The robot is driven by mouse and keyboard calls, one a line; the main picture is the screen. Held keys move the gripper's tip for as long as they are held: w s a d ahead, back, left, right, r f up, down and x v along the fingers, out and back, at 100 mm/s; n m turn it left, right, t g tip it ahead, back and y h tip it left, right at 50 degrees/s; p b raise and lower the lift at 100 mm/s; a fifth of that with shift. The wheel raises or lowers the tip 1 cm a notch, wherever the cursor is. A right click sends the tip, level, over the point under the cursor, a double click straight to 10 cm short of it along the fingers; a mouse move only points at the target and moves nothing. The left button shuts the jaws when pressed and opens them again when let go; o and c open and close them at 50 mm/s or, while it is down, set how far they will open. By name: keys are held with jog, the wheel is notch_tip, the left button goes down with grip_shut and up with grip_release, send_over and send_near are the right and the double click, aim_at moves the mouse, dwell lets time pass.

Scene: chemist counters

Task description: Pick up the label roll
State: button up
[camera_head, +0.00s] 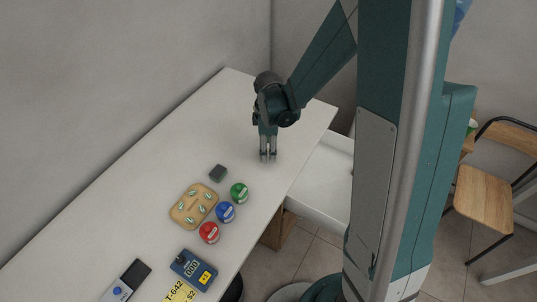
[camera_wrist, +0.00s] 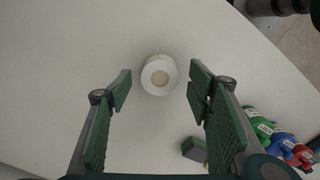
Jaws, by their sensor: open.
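The label roll (camera_wrist: 159,75) is a short white cylinder with a tan round core. In the wrist view it stands on the white counter, between and slightly beyond the fingertips of my gripper (camera_wrist: 159,98). The green-padded fingers are spread on its left and right, with a gap on each side and no visible contact. In the head view my gripper (camera_head: 268,157) points down over the far part of the counter. I cannot make out the roll there; the gripper seems to hide it.
A dark green block (camera_head: 218,173) lies nearby on the counter (camera_head: 150,165). Green (camera_head: 239,193), blue (camera_head: 226,212) and red (camera_head: 209,232) containers stand near the right edge, beside a tan tray (camera_head: 177,217). A blue device (camera_head: 193,270) lies closer. Counter around the roll is clear.

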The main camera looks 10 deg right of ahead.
jog(key=shift+f, duration=1.35)
jog(key=c, duration=1)
jog(key=shift+r, duration=0.2)
jog(key=shift+r+p, duration=0.35)
jog(key=shift+r, duration=4.45)
